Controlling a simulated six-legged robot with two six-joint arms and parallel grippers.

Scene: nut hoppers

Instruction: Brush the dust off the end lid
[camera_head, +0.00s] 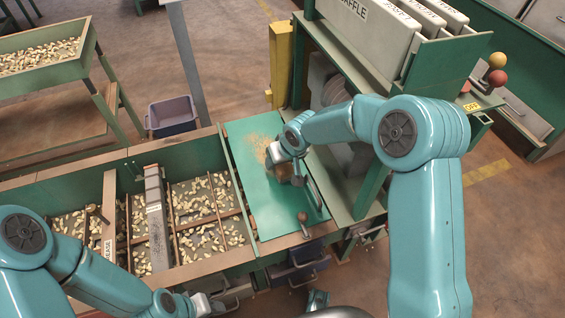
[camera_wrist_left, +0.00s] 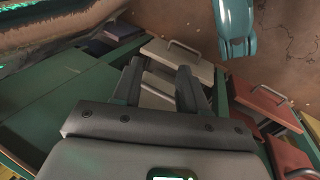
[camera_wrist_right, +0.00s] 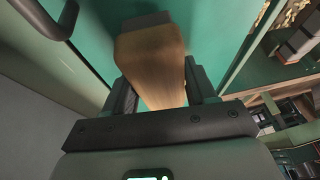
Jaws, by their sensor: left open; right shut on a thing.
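The end lid (camera_head: 250,190) is a flat green panel at the right end of the long hopper, and it is shut. A tan patch of dust (camera_head: 259,144) lies on its upper part. My right gripper (camera_head: 281,160) is over the lid, shut on a brush (camera_head: 284,174). In the right wrist view the brush's brown wooden body (camera_wrist_right: 150,58) sits between the fingers over green surface (camera_wrist_right: 85,62); its bristles cannot be made out. My left gripper (camera_head: 203,303) is low in front of the hopper; the left wrist view shows its fingers (camera_wrist_left: 160,85) open and empty.
A dark bar handle (camera_head: 313,188) and a lever with a brown ball (camera_head: 302,216) are at the lid's right side. Open hopper bays (camera_head: 205,190) with nuts lie left. A green frame with pale baffles (camera_head: 365,35) stands right. Drawers (camera_head: 297,270) are below the lid.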

